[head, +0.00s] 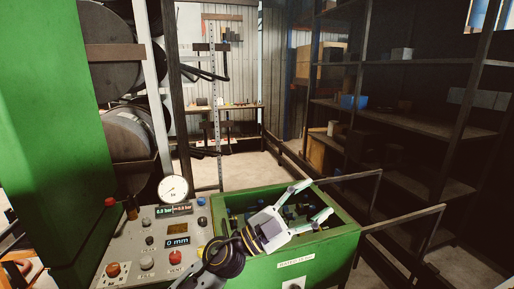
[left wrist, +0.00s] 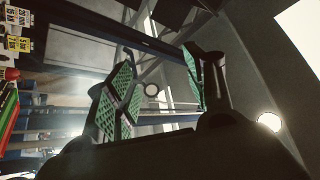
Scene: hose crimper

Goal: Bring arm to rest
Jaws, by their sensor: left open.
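My left arm comes in at the bottom of the head view. My left gripper (head: 311,202) is open and empty, above the green box labelled as a water tank (head: 342,241), with its fingers pointing right. In the left wrist view its two fingers with green pads (left wrist: 158,85) stand apart with nothing between them. The control panel (head: 136,250) with a round gauge (head: 172,189) and several knobs and buttons is just left of the arm. My right gripper does not show.
A tall green cabinet (head: 48,130) stands at the left, beside dark drums (head: 128,135). Dark shelving (head: 415,118) runs along the right. Metal rails (head: 403,217) stick out right of the green box. The floor (head: 245,172) behind the box is clear.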

